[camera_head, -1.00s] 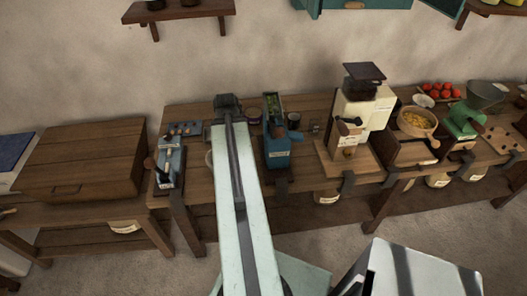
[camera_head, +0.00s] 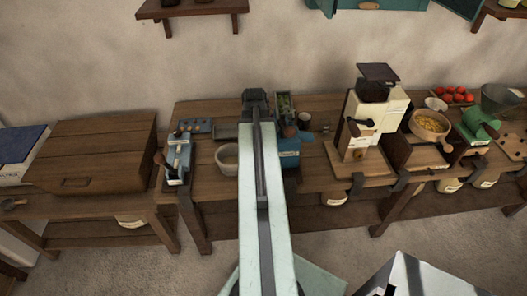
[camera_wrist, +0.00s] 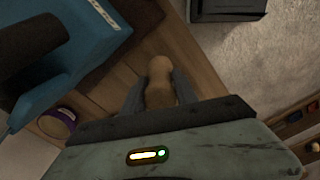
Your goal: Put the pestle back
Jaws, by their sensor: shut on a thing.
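The pestle (camera_wrist: 160,78) shows in the wrist view as a rounded tan wooden piece between the grey fingers. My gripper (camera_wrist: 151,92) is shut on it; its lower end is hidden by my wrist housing. In the head view my gripper (camera_head: 256,98) is at the far end of my arm, over the back of the bench beside the blue machine. The pestle cannot be made out there. A pale bowl, seemingly the mortar (camera_head: 227,159), stands on the bench just left of my arm. I cannot see it in the wrist view.
The blue machine (camera_head: 289,156) stands right of my arm, partly hidden by it, and looms left in the wrist view (camera_wrist: 70,40). A cream grinder (camera_head: 362,125) stands farther right. A purple-lidded jar (camera_wrist: 58,122) is near the gripper.

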